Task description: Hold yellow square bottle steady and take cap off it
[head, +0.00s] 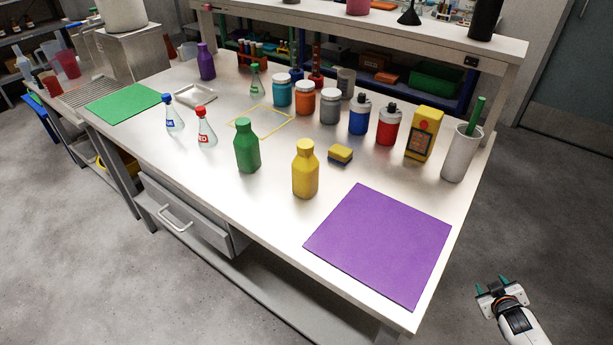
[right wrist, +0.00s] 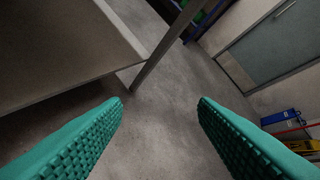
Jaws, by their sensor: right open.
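The yellow square bottle (head: 305,172) stands upright near the front edge of the white table, with a yellow cap (head: 305,147) on its top. It is left of the purple mat and right of a green bottle (head: 246,147). My right gripper (head: 492,284) is off the table's right side, over the floor, far from the bottle. Its green fingers are apart and nothing is between them; the right wrist view shows this gap (right wrist: 160,105) over bare floor. My left gripper is not in view.
A purple mat (head: 382,243) lies at the table's front right corner. Jars and bottles stand in a row farther back. Two flasks (head: 206,130) stand at left. The table edge (right wrist: 135,55) shows in the right wrist view.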

